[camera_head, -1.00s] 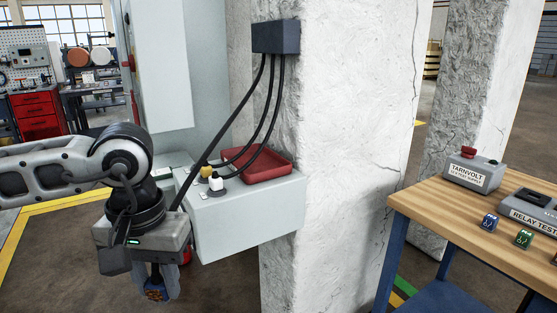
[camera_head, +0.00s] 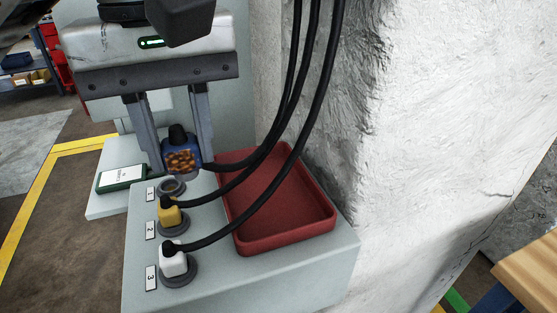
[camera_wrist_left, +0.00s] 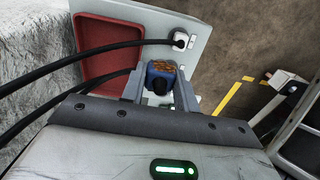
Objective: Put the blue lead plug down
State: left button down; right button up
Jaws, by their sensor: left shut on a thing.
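My left gripper (camera_head: 177,160) is shut on the blue lead plug (camera_head: 183,160), with one finger on each side. The left wrist view also shows the blue plug (camera_wrist_left: 160,76) between the fingers. A yellow plug (camera_head: 168,214) stands at position 2 and a white plug (camera_head: 172,262) at position 3. My right gripper is not in view.
A red tray (camera_head: 285,243) lies on the grey box top (camera_head: 240,285), right of the sockets, empty where visible. Black cables (camera_head: 318,90) hang across it. A rough white pillar (camera_head: 440,110) stands close on the right. A green-edged device (camera_head: 121,177) lies left of the sockets.

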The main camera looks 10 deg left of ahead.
pick_arm(q)
jog(key=w+d+f, duration=0.1)
jog(key=w+f, duration=0.1)
jog(key=w, duration=0.1)
jog(key=w+d+f+p, duration=0.1)
jog(key=w+f, duration=0.2)
jog(key=w, duration=0.1)
jog(key=w+d+f+p, duration=0.1)
jog(key=w+d+f, duration=0.1)
jog(key=w+f, duration=0.1)
jog(key=shift+w, duration=0.55)
jog(key=shift+w+d+f, duration=0.15)
jog(key=shift+w+f, duration=0.4)
jog(key=shift+f, duration=0.2)
jog(key=shift+w+f+p, duration=0.1)
jog(key=shift+f+p, duration=0.25)
jog(key=shift+f, duration=1.25)
jog(key=shift+f+b, duration=0.25)
jog(key=shift+b, duration=0.05)
jog(key=c, duration=1.1)
grip_release()
jog(key=shift+r, duration=0.1)
jog(key=shift+o, duration=0.2)
jog(key=shift+r, duration=0.1)
